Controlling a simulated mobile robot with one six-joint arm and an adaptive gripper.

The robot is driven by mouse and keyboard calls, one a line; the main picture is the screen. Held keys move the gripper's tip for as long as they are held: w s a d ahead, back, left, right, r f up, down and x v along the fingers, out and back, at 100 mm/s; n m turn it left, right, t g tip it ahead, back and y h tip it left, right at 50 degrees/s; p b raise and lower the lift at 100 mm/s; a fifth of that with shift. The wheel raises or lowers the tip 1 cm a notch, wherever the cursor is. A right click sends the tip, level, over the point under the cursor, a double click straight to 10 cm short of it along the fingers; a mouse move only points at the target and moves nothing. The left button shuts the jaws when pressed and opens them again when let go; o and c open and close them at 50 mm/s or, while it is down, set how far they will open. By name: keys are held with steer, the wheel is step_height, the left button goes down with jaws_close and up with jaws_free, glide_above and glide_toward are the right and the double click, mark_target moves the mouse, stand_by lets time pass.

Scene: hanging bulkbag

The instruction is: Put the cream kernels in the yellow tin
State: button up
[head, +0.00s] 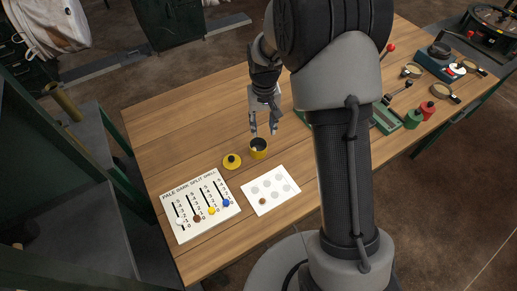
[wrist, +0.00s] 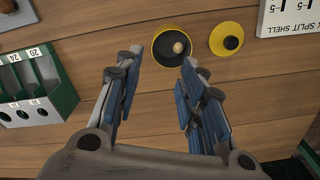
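The yellow tin (head: 258,154) stands open on the wooden table; it also shows in the wrist view (wrist: 157,58). One cream kernel (wrist: 179,47) lies inside it. The tin's yellow lid (head: 232,162) with a black knob lies beside it, also in the wrist view (wrist: 226,38). My gripper (head: 264,132) is just above the tin in the head view. In the wrist view my gripper (wrist: 162,60) has its fingers wide apart with nothing between them. A white card (head: 282,203) with grey round spots holds one brown kernel (head: 262,201); no cream kernel is distinguishable on it.
A white board (head: 187,222) marked PALE DARK SPLIT SHELL, with coloured sliders, lies at the table's left front. A green and grey compartment box (wrist: 38,93) shows in the wrist view. Red (head: 427,110) and green (head: 412,119) containers stand at the right. The table's back left is clear.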

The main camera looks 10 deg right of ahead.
step_height(320, 180, up, 11)
stand_by(0.3)
stand_by(0.4)
steer(key=s+r+t, duration=0.2)
steer(key=s+r, duration=1)
steer(key=s, duration=0.2)
steer(key=s+n+t, duration=0.1)
steer(key=s+t, duration=0.1)
steer(key=s, duration=1.2)
steer(key=shift+f+t, duration=0.3)
steer(key=shift+f, duration=0.05)
steer(key=shift+w, duration=0.1)
